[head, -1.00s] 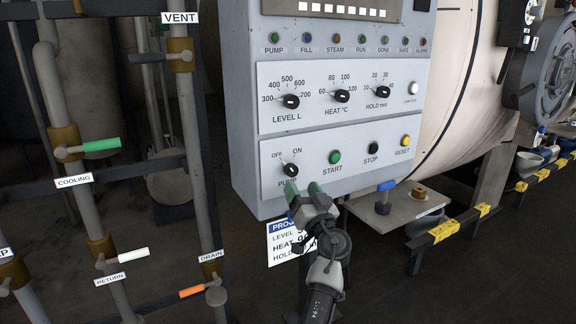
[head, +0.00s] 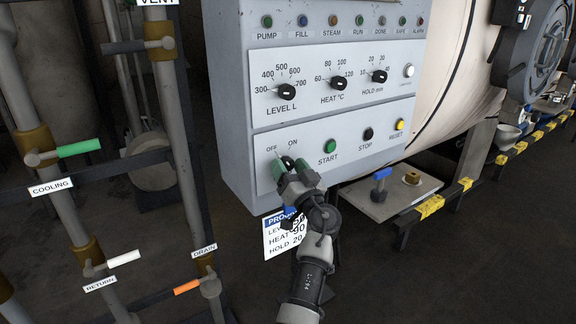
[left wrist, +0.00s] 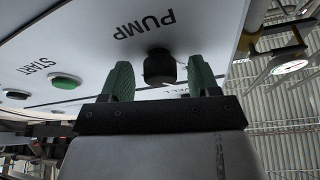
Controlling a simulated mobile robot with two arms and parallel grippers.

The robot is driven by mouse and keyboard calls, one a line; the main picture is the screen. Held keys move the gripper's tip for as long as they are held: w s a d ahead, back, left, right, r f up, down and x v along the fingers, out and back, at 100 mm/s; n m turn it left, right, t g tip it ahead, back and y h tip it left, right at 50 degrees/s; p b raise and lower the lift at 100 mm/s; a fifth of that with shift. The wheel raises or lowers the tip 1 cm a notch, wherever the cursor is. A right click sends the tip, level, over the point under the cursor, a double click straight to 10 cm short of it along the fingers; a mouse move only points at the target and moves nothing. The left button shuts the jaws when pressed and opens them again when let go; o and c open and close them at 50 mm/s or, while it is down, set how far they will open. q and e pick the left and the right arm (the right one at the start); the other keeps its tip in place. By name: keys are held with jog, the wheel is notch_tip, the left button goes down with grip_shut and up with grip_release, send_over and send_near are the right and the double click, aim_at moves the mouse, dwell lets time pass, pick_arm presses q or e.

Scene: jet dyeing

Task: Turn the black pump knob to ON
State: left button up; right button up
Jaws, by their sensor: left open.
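The black pump knob (left wrist: 159,67) stands out from the panel under the PUMP label in the left wrist view. In the head view the fingers of my left gripper (head: 287,173) cover most of it, and its white pointer mark points toward OFF. My left gripper is open in the left wrist view (left wrist: 160,84). Its two green fingertips are either side of the knob, with a gap on both sides. My right gripper is not in view.
The green START button (head: 330,146), black STOP button (head: 368,134) and yellow RESET button (head: 400,125) sit right of the knob. LEVEL (head: 286,91), HEAT and HOLD knobs are above. Pipes with coloured valve handles stand at left. A blue-handled valve (head: 381,175) is lower right.

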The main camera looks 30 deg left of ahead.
pick_arm(q)
jog(key=c, duration=0.9)
